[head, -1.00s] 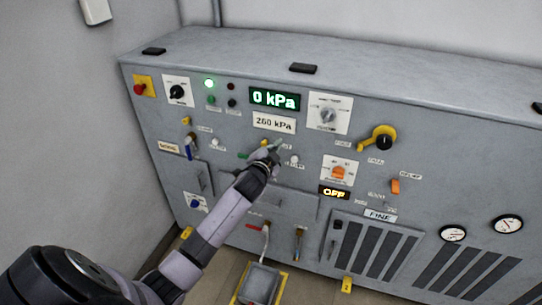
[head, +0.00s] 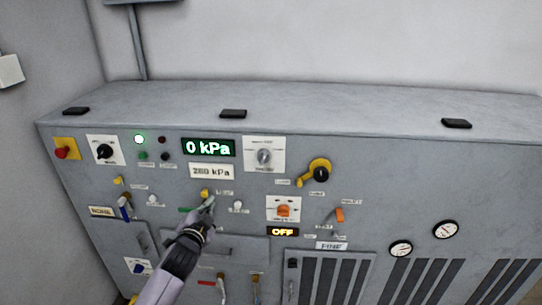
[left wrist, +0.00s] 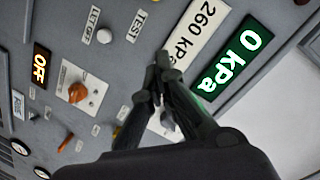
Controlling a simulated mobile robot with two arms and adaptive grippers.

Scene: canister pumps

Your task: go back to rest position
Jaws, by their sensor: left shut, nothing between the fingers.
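My left gripper (head: 207,207) is in front of the grey control cabinet (head: 230,262), just below the 260 kPa label (head: 212,171). In the left wrist view its fingers (left wrist: 163,62) are together with nothing between them, overlapping the end of the 260 kPa label (left wrist: 193,35). They hide part of the panel behind them. I cannot tell whether the fingertips touch the panel. My right gripper is in neither view.
The green display (head: 208,148) reads 0 kPa and an orange display (head: 283,232) reads OFF. A yellow-black rotary handle (head: 319,173), an orange knob (head: 284,211) and a red button (head: 62,153) stick out from the panel. Two gauges (head: 446,229) sit at the right.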

